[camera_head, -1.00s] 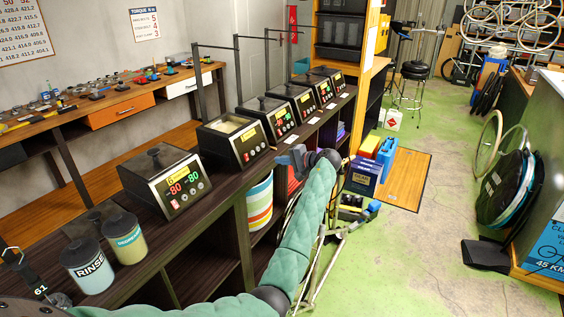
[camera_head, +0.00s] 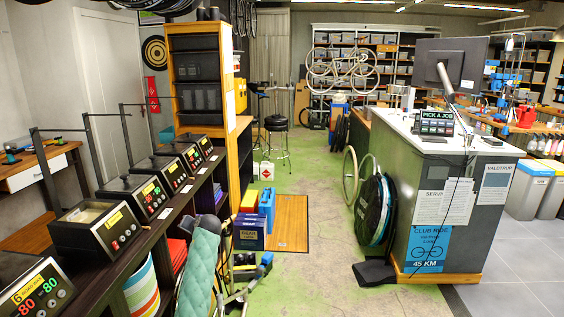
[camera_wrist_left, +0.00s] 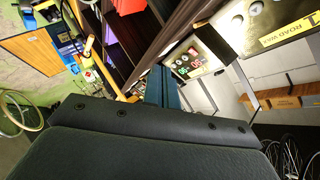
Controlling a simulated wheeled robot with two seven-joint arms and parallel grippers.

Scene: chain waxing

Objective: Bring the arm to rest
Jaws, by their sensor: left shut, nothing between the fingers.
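My left arm (camera_head: 199,270), in a green quilted sleeve, rises from the bottom of the head view beside the dark bench shelf. Its dark wrist end is at the top of the sleeve, and I cannot make out the fingers there. In the left wrist view my left gripper (camera_wrist_left: 160,84) shows as blue-grey fingers, shut and empty. A wax heater with a lit display (camera_wrist_left: 186,64) appears beyond them. My right gripper is in neither view.
Several wax heaters (camera_head: 108,228) line the bench at left. A striped bucket (camera_head: 141,289) stands in the shelf below. Blue boxes (camera_head: 250,232) stand on the floor ahead. A counter (camera_head: 440,200) stands at right. The green floor between is mostly clear.

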